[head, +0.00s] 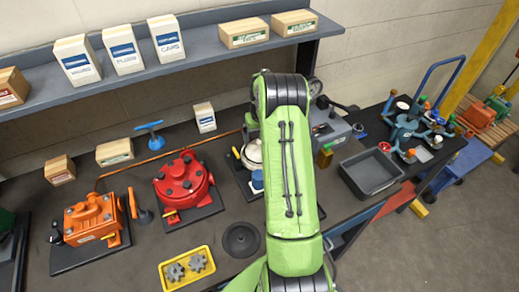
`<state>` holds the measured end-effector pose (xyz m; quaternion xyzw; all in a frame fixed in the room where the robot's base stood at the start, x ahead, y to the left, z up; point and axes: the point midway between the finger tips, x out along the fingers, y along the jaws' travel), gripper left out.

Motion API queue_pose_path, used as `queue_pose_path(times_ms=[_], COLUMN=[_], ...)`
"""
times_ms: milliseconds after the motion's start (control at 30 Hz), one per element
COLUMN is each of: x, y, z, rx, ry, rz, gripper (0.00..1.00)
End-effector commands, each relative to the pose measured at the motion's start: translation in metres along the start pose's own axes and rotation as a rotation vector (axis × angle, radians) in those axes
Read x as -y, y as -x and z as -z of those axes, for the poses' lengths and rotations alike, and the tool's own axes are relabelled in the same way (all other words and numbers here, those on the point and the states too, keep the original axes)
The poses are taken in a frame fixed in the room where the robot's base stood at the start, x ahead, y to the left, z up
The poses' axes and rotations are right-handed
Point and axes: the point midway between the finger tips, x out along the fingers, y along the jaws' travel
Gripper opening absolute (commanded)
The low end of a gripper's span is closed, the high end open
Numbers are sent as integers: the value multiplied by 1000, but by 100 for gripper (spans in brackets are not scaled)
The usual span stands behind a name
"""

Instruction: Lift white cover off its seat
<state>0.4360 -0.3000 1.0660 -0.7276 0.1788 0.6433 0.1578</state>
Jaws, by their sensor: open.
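The white cover (252,152) shows as a pale rounded top on a dark base plate, just left of my green arm in the middle of the bench. My arm hides its right part, so I cannot tell exactly how it sits on its seat. A small blue part (257,180) is just in front of it. My arm reaches forward over the bench and its far end bends down behind the forearm. My gripper is hidden behind the arm, so its place relative to the cover does not show.
A red round housing (184,182) and an orange motor (92,220) stand left. A yellow tray (167,284) with grey gears and a black dish (241,239) lie in front. A grey bin (371,190) is right. A shelf (190,58) with boxes runs behind.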

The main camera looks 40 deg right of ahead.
Motion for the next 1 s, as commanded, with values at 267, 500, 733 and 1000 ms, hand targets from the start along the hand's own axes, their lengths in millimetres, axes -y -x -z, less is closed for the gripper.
queue_pose_path(times_ms=[267, 500, 733, 1000], x=[1, 1, 1, 0], y=[-34, -34, -34, -32], z=[0, 0, 0, 0], rx=[1, 1, 1, -2], ry=[0, 0, 0, -1], rz=[0, 0, 0, -1], gripper=[94, 80, 45, 32])
